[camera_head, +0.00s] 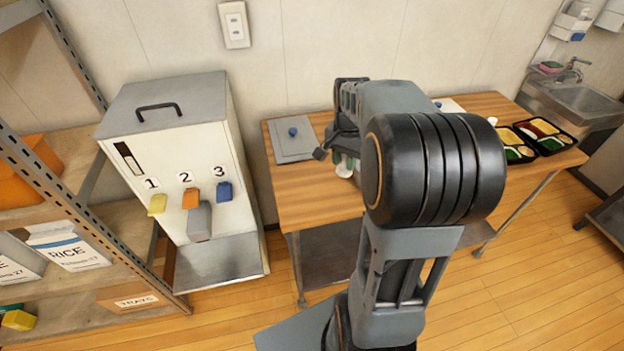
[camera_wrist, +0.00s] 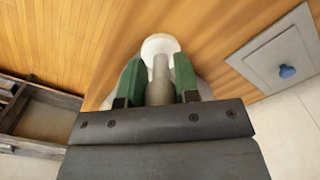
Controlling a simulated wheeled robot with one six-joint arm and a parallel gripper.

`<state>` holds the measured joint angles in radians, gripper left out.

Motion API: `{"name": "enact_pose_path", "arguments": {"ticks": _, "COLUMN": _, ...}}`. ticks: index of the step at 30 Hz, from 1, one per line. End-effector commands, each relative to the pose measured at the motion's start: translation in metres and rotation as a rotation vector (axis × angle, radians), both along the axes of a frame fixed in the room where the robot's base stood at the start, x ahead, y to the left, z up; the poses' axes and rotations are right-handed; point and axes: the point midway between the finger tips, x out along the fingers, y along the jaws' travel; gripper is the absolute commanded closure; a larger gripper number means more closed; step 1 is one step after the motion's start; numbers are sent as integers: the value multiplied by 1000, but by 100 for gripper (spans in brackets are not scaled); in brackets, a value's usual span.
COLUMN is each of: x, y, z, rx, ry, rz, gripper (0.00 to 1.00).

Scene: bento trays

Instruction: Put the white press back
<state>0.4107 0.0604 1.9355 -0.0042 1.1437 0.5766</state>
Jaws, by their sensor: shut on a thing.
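The white press shows in the wrist view as a round white end (camera_wrist: 160,45) with a grey shaft (camera_wrist: 159,82) behind it. My gripper (camera_wrist: 158,80) has green fingers, one on each side of the shaft, and is shut on it. In the head view a small white part of the press (camera_head: 344,170) shows beside my arm, over the left part of the wooden table (camera_head: 305,190). My arm hides most of the gripper there. I cannot tell whether the press touches the table.
A grey plate with a blue knob (camera_head: 293,153) lies at the table's back left. Black bento trays (camera_head: 556,140) with food stand at the right end. A white dispenser (camera_head: 185,140) with numbered levers stands left of the table. A sink (camera_head: 575,102) is at the far right.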

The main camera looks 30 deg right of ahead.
Motion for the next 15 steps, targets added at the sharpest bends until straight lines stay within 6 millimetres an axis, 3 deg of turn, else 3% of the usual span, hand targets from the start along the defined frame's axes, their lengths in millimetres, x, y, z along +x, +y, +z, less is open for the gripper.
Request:
{"name": "enact_pose_path", "arguments": {"ticks": 4, "x": 25, "y": 27, "z": -16, "rx": 0, "ry": 1, "rz": 2, "gripper": 100}}
{"name": "enact_pose_path", "arguments": {"ticks": 9, "x": 39, "y": 43, "z": -46, "rx": 1, "ry": 3, "rz": -2, "gripper": 100}}
{"name": "enact_pose_path", "arguments": {"ticks": 15, "x": 49, "y": 53, "z": -62, "rx": 0, "ry": 0, "rz": -2, "gripper": 100}}
